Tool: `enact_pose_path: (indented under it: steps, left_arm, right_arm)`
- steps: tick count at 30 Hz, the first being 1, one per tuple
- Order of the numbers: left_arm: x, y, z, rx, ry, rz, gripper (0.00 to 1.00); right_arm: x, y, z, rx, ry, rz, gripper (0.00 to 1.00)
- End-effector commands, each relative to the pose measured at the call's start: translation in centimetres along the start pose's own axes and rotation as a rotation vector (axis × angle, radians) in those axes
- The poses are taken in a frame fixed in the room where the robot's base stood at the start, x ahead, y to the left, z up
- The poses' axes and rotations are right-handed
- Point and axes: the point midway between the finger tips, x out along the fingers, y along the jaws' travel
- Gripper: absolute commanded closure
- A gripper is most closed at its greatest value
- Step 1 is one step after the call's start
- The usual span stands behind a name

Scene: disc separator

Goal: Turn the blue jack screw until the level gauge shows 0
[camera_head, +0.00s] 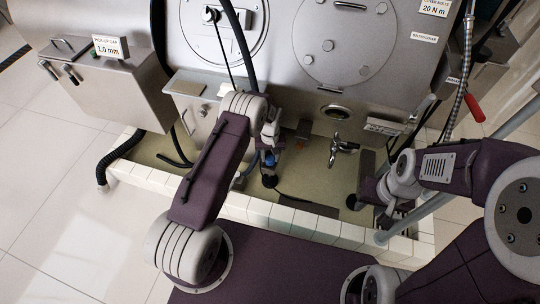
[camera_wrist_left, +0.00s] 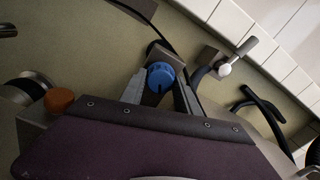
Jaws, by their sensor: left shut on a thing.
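The blue jack screw (camera_wrist_left: 160,76) has a round ribbed head with a dark mark. In the left wrist view it sits between the two grey fingers of my left gripper (camera_wrist_left: 161,92), which is shut on it. In the head view the blue head (camera_head: 269,158) shows small beside my left gripper (camera_head: 266,152), low under the machine and partly hidden by the arm. My right gripper (camera_head: 368,193) is at the right side of the basin; its fingers are too unclear to tell open from shut. I cannot make out a level gauge reading.
The steel separator housing (camera_head: 285,85) stands behind. A tiled basin rim (camera_head: 300,222) runs in front. A metal tap (camera_head: 337,148) and a black hose (camera_head: 122,155) are nearby. An orange knob (camera_wrist_left: 59,101) shows at left in the wrist view. A steel box (camera_head: 110,85) is at left.

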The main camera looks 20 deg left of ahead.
Motion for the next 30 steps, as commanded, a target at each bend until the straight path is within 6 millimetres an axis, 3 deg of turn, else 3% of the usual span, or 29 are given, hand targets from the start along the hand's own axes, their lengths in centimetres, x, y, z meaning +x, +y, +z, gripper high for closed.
enact_pose_path:
  steps: [23,24,25,26,30]
  left_arm:
    - [0.01,0.00,0.04,0.090,-0.001,0.000,1.00]
    - [0.01,0.00,0.04,0.090,-0.001,0.000,0.51]
    - [0.01,0.00,0.03,0.090,-0.001,0.000,0.43]
    - [0.01,0.00,0.03,0.090,-0.001,0.000,0.41]
    - [0.01,0.00,0.02,0.090,-0.001,0.000,0.41]
  right_arm:
    - [-0.33,-0.01,-0.03,0.000,0.000,0.000,0.64]
    - [-0.33,-0.01,-0.03,0.000,0.000,0.000,0.64]
    - [-0.33,-0.01,-0.03,0.000,0.000,0.000,0.64]
    - [-0.33,-0.01,-0.03,0.000,0.000,0.000,0.64]
    - [-0.33,-0.01,-0.03,0.000,0.000,0.000,0.64]
